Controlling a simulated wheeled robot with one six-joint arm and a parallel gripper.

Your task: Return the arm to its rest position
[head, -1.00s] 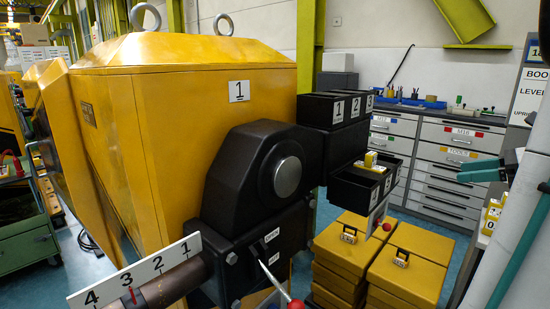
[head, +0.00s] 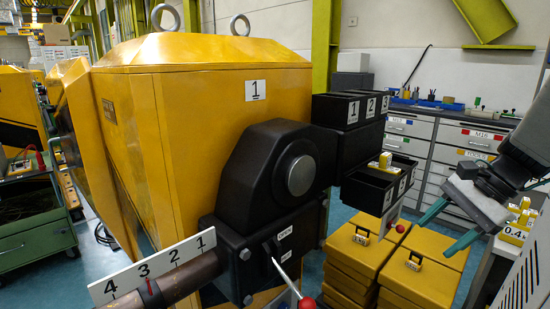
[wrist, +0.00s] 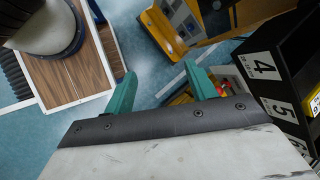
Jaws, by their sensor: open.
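My gripper (head: 436,238) is at the right of the head view, with its two teal fingers apart and pointing down and left. Nothing shows between them. The dark arm link (head: 530,135) above it is mine. In the wrist view my gripper (wrist: 160,72) also shows open and empty, its fingers above blue floor. No mark of a rest position shows.
A yellow machine (head: 195,130) with a black housing (head: 255,185) fills the left. Its red-knobbed lever (head: 306,303) hangs in front. Black bins (head: 340,110) stand right of it, above yellow cases (head: 425,250). Numbered black bins (wrist: 275,85) are right of my fingers in the wrist view.

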